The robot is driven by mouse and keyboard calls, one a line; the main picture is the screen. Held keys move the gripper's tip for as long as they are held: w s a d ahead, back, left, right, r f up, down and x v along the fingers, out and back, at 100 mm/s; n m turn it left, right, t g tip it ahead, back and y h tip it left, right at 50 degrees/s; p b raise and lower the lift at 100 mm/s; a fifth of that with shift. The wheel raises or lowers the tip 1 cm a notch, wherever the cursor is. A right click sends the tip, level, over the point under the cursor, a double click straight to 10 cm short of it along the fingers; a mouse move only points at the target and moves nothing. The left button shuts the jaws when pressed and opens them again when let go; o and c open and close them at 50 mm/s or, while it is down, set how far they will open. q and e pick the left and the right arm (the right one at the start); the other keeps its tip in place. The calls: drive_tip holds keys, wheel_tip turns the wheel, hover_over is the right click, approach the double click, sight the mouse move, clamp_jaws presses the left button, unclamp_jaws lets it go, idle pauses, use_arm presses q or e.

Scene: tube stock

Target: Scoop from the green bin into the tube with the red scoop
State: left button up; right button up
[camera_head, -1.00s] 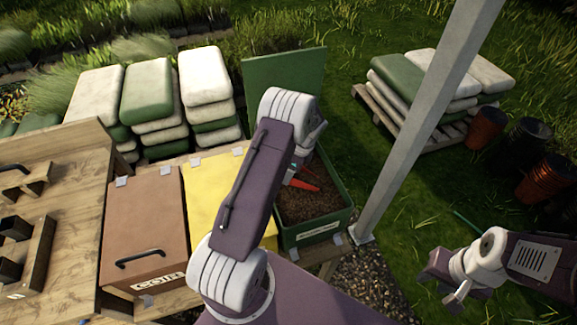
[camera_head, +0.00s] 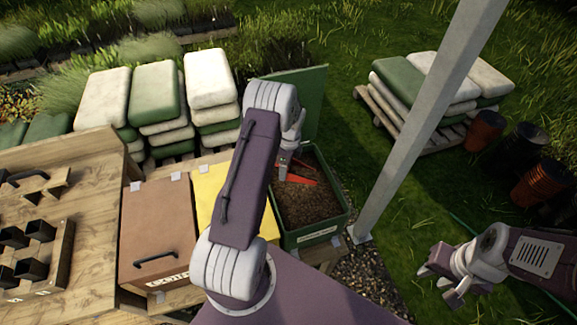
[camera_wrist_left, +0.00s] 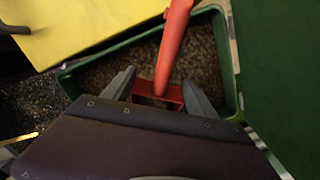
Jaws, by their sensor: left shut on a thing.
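The green bin (camera_head: 313,236) stands open with brown, crumbly material (camera_head: 312,207) inside. My left gripper (camera_head: 284,170) is over the bin and shut on the red scoop (camera_head: 303,179). In the left wrist view the scoop (camera_wrist_left: 174,45) lies between the fingers of the left gripper (camera_wrist_left: 160,92), above the material. I cannot tell whether the scoop holds any material. Dark square tubes (camera_head: 35,268) stand in a wooden rack (camera_head: 60,255) at the far left. My right gripper (camera_head: 440,285) is open and empty at the lower right, over grass.
A brown lidded bin (camera_head: 160,225) and a yellow lidded bin (camera_head: 207,190) stand left of the green bin. The green lid (camera_head: 312,95) stands raised behind it. A grey post (camera_head: 415,125) rises to the right. Stacked sacks (camera_head: 210,80) lie behind.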

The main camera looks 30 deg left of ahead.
sight(296, 169)
use_arm(q)
drive_tip(key=shift+h, duration=0.5)
drive_tip(key=shift+s+a+r+p, duration=0.15)
drive_tip(key=shift+a+r+p, duration=0.35)
drive_tip(key=shift+r+p, duration=0.3)
drive_tip(key=shift+s+a+r+p, duration=0.1)
drive_tip(key=shift+a+r+p, duration=0.45)
drive_tip(key=shift+r, duration=0.4)
